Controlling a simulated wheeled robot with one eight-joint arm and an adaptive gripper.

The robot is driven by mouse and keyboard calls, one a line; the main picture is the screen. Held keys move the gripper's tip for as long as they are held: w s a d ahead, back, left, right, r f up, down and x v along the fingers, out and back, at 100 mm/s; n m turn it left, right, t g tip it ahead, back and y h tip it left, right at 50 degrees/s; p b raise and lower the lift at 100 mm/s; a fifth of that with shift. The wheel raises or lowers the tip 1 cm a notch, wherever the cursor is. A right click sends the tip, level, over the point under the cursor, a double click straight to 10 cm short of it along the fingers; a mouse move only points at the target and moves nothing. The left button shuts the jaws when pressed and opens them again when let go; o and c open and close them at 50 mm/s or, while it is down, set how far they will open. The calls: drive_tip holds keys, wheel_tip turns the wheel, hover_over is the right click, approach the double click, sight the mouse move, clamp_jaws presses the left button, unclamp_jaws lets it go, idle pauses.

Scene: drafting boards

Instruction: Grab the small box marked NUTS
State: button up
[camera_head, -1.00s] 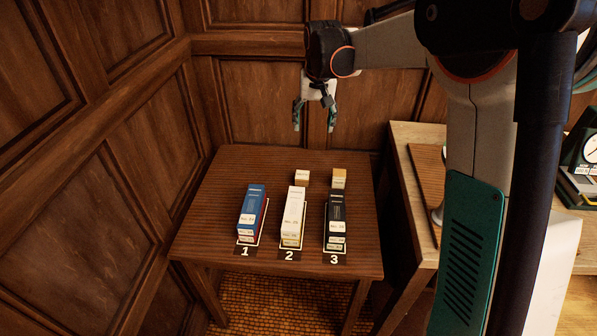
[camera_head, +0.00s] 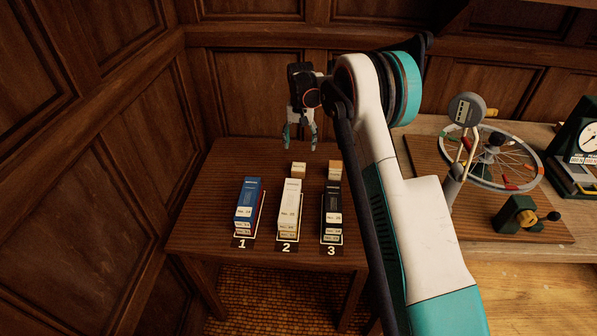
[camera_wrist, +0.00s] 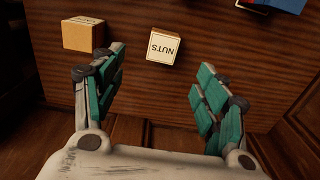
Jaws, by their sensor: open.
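The small box marked NUTS (camera_wrist: 165,46) has a cream top and tan side, and its label reads upside down in the wrist view. It sits on the dark wooden table, and in the head view it is the left one of two small boxes (camera_head: 298,170). My gripper (camera_head: 300,142) is open and empty, fingers pointing down, over the back of the table. In the wrist view the NUTS box lies beyond and between the open fingertips (camera_wrist: 161,64), apart from both.
A second small tan box (camera_wrist: 82,36) sits beside it, its label too oblique to read. In front, blue (camera_head: 247,200), white (camera_head: 290,200) and black (camera_head: 332,200) box stacks stand at places 1, 2 and 3. A bench with a spoked wheel (camera_head: 505,160) is at right.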

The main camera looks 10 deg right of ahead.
sight(299, 167)
wheel_tip(299, 167, down, 8)
drive_tip(key=b, duration=0.2)
drive_tip(key=shift+f+b, duration=0.25)
drive_tip(key=shift+b, duration=0.05)
drive_tip(key=shift+w+a+f+b, duration=0.15)
drive_tip(key=shift+f+b, duration=0.3)
drive_tip(key=shift+f, duration=0.4)
drive_tip(key=shift+w+f+b, duration=0.2)
drive_tip(key=shift+f+b, duration=0.2)
drive_tip(key=shift+f, duration=0.5)
drive_tip(key=shift+w+a+f+b, duration=0.15)
drive_tip(key=shift+f+b, duration=0.3)
drive_tip(key=shift+f, duration=0.4)
drive_tip(key=shift+d, duration=0.1)
drive_tip(key=shift+c, duration=0.6)
drive_tip(key=c, duration=1)
